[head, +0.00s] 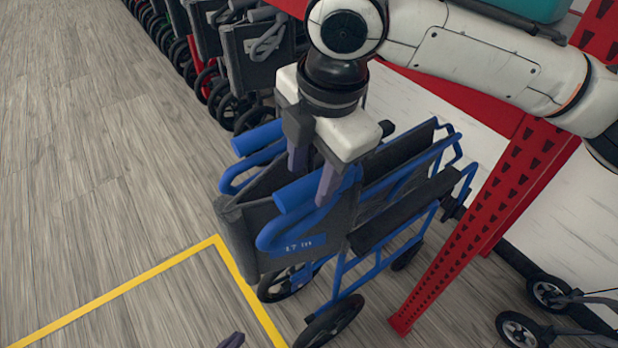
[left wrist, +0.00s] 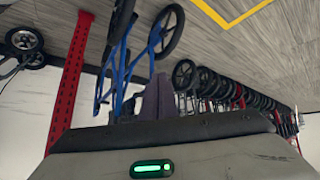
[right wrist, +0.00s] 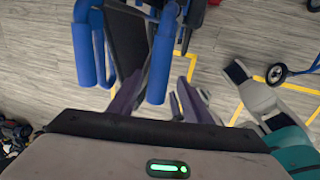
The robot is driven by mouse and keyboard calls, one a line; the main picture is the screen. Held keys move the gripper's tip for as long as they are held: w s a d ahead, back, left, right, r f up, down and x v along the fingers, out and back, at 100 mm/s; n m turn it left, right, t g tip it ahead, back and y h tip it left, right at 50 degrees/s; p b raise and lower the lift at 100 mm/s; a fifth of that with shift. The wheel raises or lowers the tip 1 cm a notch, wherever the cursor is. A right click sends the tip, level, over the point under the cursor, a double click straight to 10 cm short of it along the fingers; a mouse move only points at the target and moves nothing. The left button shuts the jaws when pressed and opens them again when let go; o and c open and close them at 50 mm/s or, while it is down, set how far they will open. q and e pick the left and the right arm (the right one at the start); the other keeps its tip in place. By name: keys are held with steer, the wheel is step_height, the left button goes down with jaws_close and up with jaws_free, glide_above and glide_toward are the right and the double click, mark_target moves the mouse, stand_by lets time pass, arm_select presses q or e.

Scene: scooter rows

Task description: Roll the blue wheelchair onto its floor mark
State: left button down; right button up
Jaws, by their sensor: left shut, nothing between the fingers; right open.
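The blue wheelchair (head: 310,245) stands upright beside the red post, with its grey backrest and two blue push handles towards me. It also shows in the left wrist view (left wrist: 128,65). The yellow floor mark (head: 150,281) is an outline at lower left; the chair's visible wheels are at or just right of its edge. My right gripper (head: 311,178) is open, with its fingers either side of the nearer push handle (right wrist: 160,65); contact is unclear. My left gripper (head: 232,341) is shut and empty at the bottom edge, apart from the chair; its closed fingers (left wrist: 158,98) show in the left wrist view.
A red perforated post (head: 480,225) stands close to the right of the chair. A row of folded wheeled chairs (head: 245,60) runs along the back. Another wheeled item (head: 545,310) is at lower right. The wooden floor at left is clear.

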steer(key=shift+w+a+f, duration=0.1)
steer(key=shift+f, duration=0.55)
steer(key=shift+w+f, duration=0.15)
steer(key=shift+f, duration=0.4)
steer(key=c, duration=1.1)
arm_select(q)
steer(key=shift+w+r, duration=0.35)
steer(key=shift+w, duration=0.25)
arm_select(e)
jaws_close()
arm_select(q)
steer(key=shift+r, duration=0.1)
arm_select(e)
steer(key=shift+a+r, duration=0.1)
